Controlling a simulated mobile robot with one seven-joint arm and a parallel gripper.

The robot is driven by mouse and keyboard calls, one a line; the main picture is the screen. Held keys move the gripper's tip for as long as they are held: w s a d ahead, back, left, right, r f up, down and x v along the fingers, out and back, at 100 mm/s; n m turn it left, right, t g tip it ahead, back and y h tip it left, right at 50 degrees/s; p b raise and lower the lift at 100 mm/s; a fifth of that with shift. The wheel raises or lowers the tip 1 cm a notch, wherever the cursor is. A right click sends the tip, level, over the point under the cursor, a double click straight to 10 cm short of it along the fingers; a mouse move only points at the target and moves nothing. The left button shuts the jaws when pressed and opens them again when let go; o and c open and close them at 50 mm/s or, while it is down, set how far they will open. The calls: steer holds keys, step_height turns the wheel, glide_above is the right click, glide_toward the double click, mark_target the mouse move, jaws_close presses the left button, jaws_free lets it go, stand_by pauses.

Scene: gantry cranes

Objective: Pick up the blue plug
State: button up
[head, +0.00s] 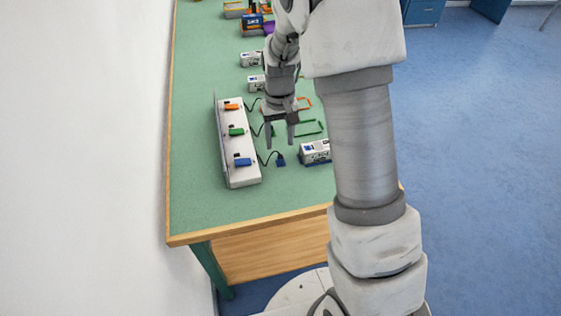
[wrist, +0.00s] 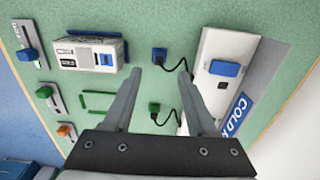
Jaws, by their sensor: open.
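The blue plug (head: 281,160) is small and dark blue and lies on the green table at the end of a black cable. The cable runs to a white strip (head: 244,172) with orange, green and blue switches. In the wrist view the blue plug (wrist: 159,55) appears just beyond the fingertips, roughly centred between them. My gripper (head: 280,141) is open and empty, pointing down above the table near the plug. Its two fingers also show in the wrist view (wrist: 160,75), apart from the plug. The gripper's height above the plug is hard to tell.
A white box (head: 315,151) with a blue panel stands right of the plug. A green plug (wrist: 155,107) lies close by, between the fingers in the wrist view. A green outline (head: 308,128) marks the table. Slider units (wrist: 44,92) line the wrist view's left. A wall bounds the left.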

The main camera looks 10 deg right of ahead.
mark_target(281, 155)
steer(key=shift+s+d+f+b, duration=0.1)
steer(key=shift+f+b, duration=0.55)
steer(key=shift+f, duration=2.5)
steer(key=shift+c, duration=0.3)
steer(key=shift+r, duration=0.1)
jaws_close()
